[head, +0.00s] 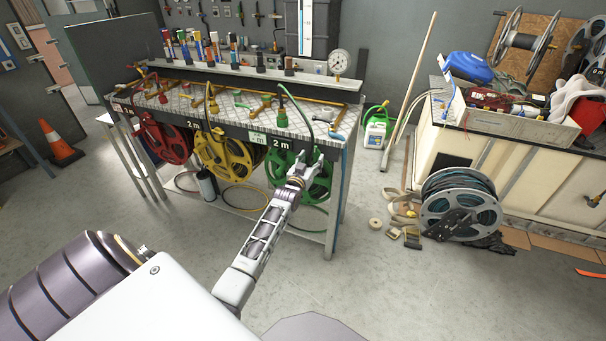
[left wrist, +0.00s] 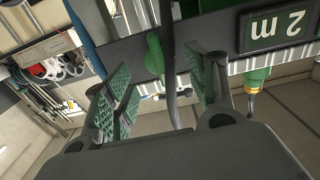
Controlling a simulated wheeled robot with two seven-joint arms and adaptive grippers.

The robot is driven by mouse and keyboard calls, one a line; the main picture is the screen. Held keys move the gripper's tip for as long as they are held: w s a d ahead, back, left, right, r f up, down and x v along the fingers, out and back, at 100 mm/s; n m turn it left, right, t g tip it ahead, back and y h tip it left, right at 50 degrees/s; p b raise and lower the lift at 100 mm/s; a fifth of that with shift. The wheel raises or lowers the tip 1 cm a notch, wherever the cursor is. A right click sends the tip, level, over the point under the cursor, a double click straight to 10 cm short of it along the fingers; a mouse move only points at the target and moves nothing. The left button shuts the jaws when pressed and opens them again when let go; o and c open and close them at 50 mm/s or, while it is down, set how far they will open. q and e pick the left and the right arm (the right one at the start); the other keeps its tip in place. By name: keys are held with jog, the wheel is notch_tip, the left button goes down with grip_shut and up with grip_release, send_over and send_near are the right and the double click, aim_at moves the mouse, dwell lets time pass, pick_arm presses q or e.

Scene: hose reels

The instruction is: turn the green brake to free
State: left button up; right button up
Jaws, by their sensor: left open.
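The green hose reel (head: 318,190) hangs under the front of the workbench, below a "2 m" label (head: 281,144). My left gripper (head: 306,168) is in front of this reel and covers part of it. In the left wrist view my left gripper (left wrist: 160,88) is open, its two padded fingers apart. A green lever-like part (left wrist: 154,56) and a thin grey bar or hose (left wrist: 168,70) show between the fingers, beyond or beside the tips; I cannot tell if they touch. I cannot tell for certain which green part is the brake or how it is set. My right gripper is not in view.
A yellow reel (head: 222,160) and a red reel (head: 165,140) hang to the left on the same bench. A large grey reel (head: 458,204) and loose straps (head: 405,208) lie on the floor to the right. The floor in front of the bench is mostly clear.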

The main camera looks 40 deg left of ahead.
pick_arm(q)
jog(key=v, duration=0.8)
dwell(0.4)
jog(key=shift+s+d, duration=0.1)
jog(key=shift+s, duration=0.05)
jog(key=shift+f, duration=0.1)
